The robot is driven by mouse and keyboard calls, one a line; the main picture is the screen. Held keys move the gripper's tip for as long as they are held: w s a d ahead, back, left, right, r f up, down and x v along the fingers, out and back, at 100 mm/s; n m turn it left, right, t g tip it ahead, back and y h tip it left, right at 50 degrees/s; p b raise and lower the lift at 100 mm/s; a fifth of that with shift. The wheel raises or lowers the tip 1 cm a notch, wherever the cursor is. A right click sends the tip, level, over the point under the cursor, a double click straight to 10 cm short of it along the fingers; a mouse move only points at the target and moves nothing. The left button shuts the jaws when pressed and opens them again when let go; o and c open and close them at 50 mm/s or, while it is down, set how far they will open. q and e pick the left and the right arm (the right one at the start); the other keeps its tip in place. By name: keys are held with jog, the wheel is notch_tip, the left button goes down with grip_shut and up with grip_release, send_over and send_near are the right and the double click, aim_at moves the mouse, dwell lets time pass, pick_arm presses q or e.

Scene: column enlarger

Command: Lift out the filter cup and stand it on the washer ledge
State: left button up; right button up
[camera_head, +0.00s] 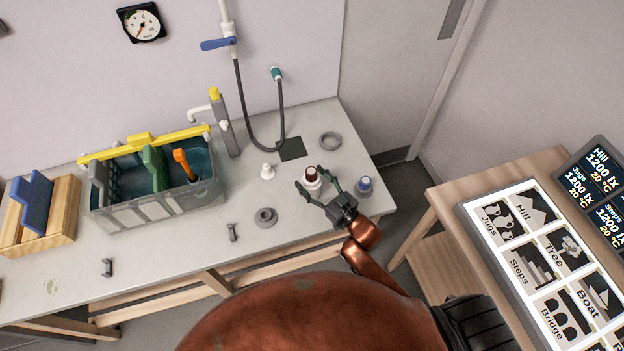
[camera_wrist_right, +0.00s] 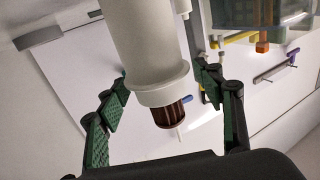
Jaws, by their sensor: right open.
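A white cylinder with a dark red-brown top (camera_head: 312,174) stands on the grey bench; it looks like the filter cup. In the right wrist view the white body (camera_wrist_right: 150,45) is large, with a ribbed brown part (camera_wrist_right: 169,114) at its end. My right gripper (camera_head: 310,178) is open, with its green-padded fingers on either side of the white cylinder. In the right wrist view a gap shows beside the left finger; contact on the other side is unclear. I cannot pick out the washer ledge for certain. My left gripper is not in view.
A blue-topped piece (camera_head: 364,187) stands close right of my gripper. Grey rings (camera_head: 330,141) (camera_head: 265,218), a white knob (camera_head: 267,172) and a dark square (camera_head: 293,149) are nearby on the bench (camera_head: 180,240).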

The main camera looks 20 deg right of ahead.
dwell(0.5)
jog(key=shift+p+v, duration=1.65)
jog(key=shift+v, duration=2.3)
jog(key=shift+s+d, duration=0.2)
jog(key=shift+s, duration=0.05)
jog(key=v, duration=1.1)
jog(key=shift+s, duration=0.25)
jog(key=shift+d, duration=0.1)
